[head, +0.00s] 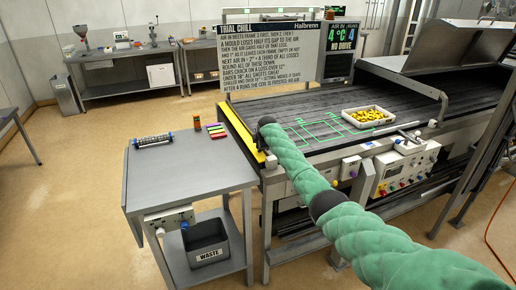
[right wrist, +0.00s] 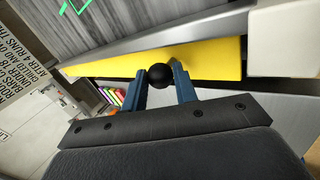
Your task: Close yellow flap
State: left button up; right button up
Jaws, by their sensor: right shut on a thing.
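The yellow flap (head: 239,131) is a long narrow panel along the left end of the dark conveyor table. It fills a wide band in the right wrist view (right wrist: 215,60). A round black knob (right wrist: 160,76) stands at the flap's edge. My right gripper (right wrist: 161,84) has its two blue fingers shut on this knob, one on each side. In the head view my green-sleeved right arm reaches to the flap, and the fingers are hidden behind the wrist. I cannot tell the flap's exact angle. My left gripper is in neither view.
A grey side table (head: 170,168) with a roller tool (head: 153,139) and coloured markers (head: 216,131) stands left of the conveyor. A waste bin (head: 207,246) sits on its lower shelf. A white tray of yellow pieces (head: 367,118) rests on the conveyor. A text board (head: 272,55) stands behind.

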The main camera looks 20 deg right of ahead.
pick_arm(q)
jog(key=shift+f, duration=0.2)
pick_arm(e)
jog(key=shift+d, duration=0.15)
jog(key=o, duration=1)
jog(key=shift+d+f, duration=0.1)
jog(key=shift+c, duration=0.2)
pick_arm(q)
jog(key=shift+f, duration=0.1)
pick_arm(e)
jog(key=shift+s, duration=0.1)
jog(key=shift+s+r+b, duration=0.15)
jog(key=shift+r+b, duration=0.15)
jog(key=shift+b, duration=0.05)
pick_arm(q)
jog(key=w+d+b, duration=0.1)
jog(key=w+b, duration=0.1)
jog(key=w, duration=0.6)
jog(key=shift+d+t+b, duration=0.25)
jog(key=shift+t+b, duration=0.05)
jog(key=shift+b, duration=0.1)
pick_arm(e)
jog(key=v, duration=0.7)
